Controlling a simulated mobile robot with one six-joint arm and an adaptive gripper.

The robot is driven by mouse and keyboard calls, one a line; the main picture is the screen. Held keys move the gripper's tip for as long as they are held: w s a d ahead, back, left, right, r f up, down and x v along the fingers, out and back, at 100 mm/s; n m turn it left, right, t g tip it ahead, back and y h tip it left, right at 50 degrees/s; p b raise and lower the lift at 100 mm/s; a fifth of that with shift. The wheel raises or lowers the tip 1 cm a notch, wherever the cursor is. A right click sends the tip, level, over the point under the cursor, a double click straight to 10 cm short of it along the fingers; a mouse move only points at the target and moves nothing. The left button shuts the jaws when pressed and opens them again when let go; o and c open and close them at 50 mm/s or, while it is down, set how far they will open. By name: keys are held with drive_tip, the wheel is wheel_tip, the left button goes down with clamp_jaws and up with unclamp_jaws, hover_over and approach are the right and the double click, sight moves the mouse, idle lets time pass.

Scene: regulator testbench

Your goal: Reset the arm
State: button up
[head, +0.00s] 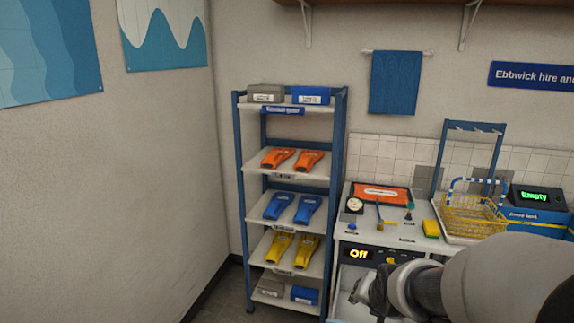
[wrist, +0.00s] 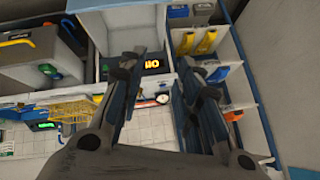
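My gripper (head: 358,291) is in the lower right of the head view, at the end of my arm, in front of the test bench. In the wrist view my gripper (wrist: 167,72) has its two dark fingers spread wide apart, with nothing between them. The bench's display reads "Off" (head: 359,253) in the head view. The same display shows upside down in the wrist view (wrist: 150,63), just beyond the left finger. In the head view my arm covers part of the bench front.
A blue-framed shelf rack (head: 241,180) with orange, blue and yellow regulators stands left of the bench (head: 345,225). A yellow wire basket (head: 472,216) and a box displaying "Empty" (head: 538,197) are at the right. A blue towel (head: 395,83) hangs on the wall. Floor shows left of the rack.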

drive_tip(key=s+a+r+n+g, duration=0.1)
drive_tip(key=s+a+r+n, duration=0.1)
drive_tip(key=s, duration=1.1)
drive_tip(key=s+a+r+n+g, duration=0.1)
drive_tip(key=s+r+n, duration=0.3)
drive_tip(key=s, duration=0.9)
drive_tip(key=shift+s+a+r+g+y, duration=0.3)
drive_tip(key=shift+s+a+g, duration=0.1)
drive_tip(key=shift+g, duration=0.3)
